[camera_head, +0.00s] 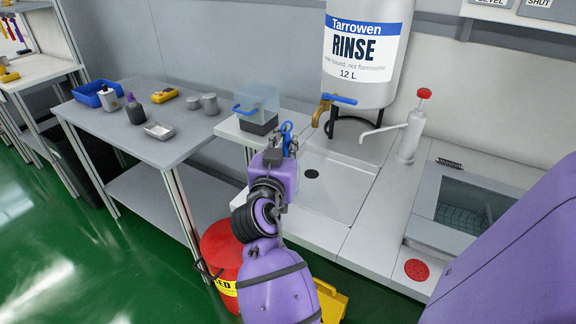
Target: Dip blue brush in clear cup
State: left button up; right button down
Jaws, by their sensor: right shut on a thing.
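My right gripper (288,139) is shut on a small blue thing (287,128), held upright above the left edge of the sink. It may be the blue brush, but its shape is too small and too covered by the fingers to be sure. A clear, box-like vessel (260,97) with a dark base stands on the counter just behind and left of the gripper. A blue bar (239,108) shows at its left side. I cannot tell whether this vessel is the clear cup. My left gripper is not in view.
A rinse tank (362,60) with a brass tap (322,109) stands behind the sink basin (335,190). A white pump bottle (412,130) is to the right. The left table (135,135) holds a blue tray, bottles and two grey cups (209,103). A red bin (222,255) stands below.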

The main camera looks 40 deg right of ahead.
aim_at(286, 122)
jog(key=shift+r+p, duration=1.05)
jog(key=shift+r, duration=0.9)
jog(key=shift+r+p, duration=0.8)
jog(key=shift+r, duration=0.55)
jog(key=shift+r+p, duration=0.7)
jog(key=shift+r, duration=0.45)
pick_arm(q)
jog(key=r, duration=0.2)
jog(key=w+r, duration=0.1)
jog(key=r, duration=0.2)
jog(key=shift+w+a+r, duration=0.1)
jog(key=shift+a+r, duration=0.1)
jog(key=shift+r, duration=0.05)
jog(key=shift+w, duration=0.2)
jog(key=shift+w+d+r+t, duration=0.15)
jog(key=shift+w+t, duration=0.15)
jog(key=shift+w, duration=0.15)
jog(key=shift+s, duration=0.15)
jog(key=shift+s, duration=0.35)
